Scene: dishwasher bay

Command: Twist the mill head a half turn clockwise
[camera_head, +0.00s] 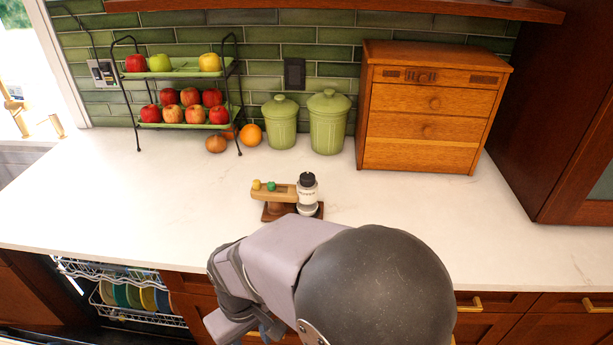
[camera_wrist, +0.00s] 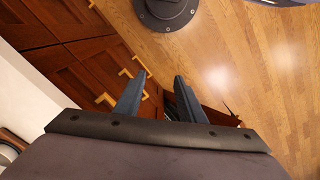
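The mill is a white cylinder (camera_head: 307,196) with a black head (camera_head: 307,179). It stands upright on a brown wooden base (camera_head: 278,217) on the counter, at the middle of the head view. A wooden arm with a yellow and a green knob (camera_head: 272,187) sits on its left. My gripper (camera_wrist: 159,76) shows in the wrist view with two blue-grey fingers apart and nothing between them. It points down toward the floor and cabinet fronts, in front of the counter and away from the mill. My arm hides most of the gripper in the head view.
A fruit rack (camera_head: 183,125), two green canisters (camera_head: 328,123) and a wooden drawer box (camera_head: 420,155) stand at the back. The white counter (camera_head: 420,215) is clear around the mill. A dish rack (camera_head: 125,298) with plates shows below the counter at left.

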